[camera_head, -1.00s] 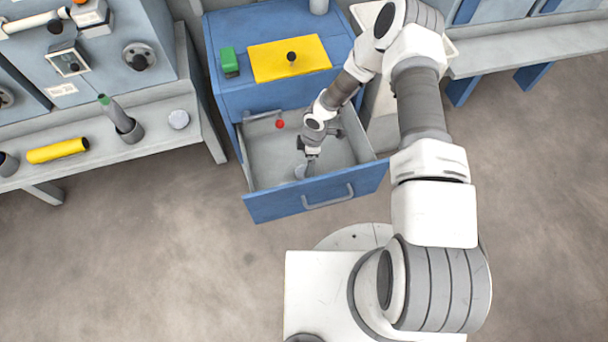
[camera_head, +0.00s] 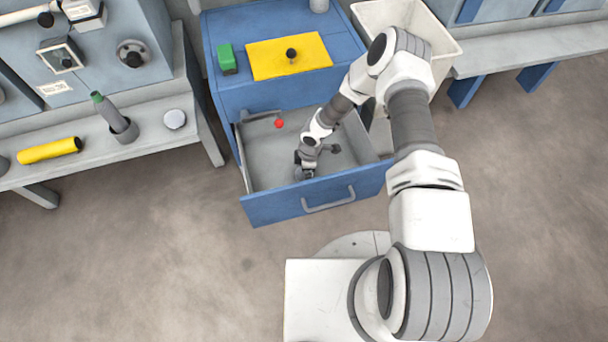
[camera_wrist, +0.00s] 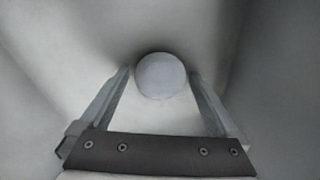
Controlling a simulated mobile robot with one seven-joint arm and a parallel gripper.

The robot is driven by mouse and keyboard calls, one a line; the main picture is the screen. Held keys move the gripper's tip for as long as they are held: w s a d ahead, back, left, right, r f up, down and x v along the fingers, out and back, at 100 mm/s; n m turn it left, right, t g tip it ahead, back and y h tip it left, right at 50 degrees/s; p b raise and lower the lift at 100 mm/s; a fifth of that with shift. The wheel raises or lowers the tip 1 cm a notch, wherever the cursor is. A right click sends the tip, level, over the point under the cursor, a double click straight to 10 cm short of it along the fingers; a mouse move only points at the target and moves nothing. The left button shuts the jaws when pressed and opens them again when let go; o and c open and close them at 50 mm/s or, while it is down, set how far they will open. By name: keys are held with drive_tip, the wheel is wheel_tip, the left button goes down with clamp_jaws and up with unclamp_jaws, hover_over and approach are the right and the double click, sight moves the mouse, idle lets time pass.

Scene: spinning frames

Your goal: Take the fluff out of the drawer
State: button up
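The open blue drawer (camera_head: 262,211) has a grey inside and a front handle. My gripper (camera_head: 302,176) is down inside it, near the front wall. In the wrist view, a round pale grey ball of fluff (camera_wrist: 161,76) lies on the drawer floor. My gripper (camera_wrist: 160,92) is open there, with one finger on each side of the fluff and small gaps showing. In the head view my gripper mostly hides the fluff.
A rod with a red ball end (camera_head: 279,123) lies at the drawer's back left. On the cabinet top are a yellow plate (camera_head: 290,57) and a green block (camera_head: 227,60). A white bin (camera_head: 447,45) stands right. A bench (camera_head: 150,140) stands left.

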drive_tip(key=c, duration=1.2)
drive_tip(key=shift+r, duration=0.1)
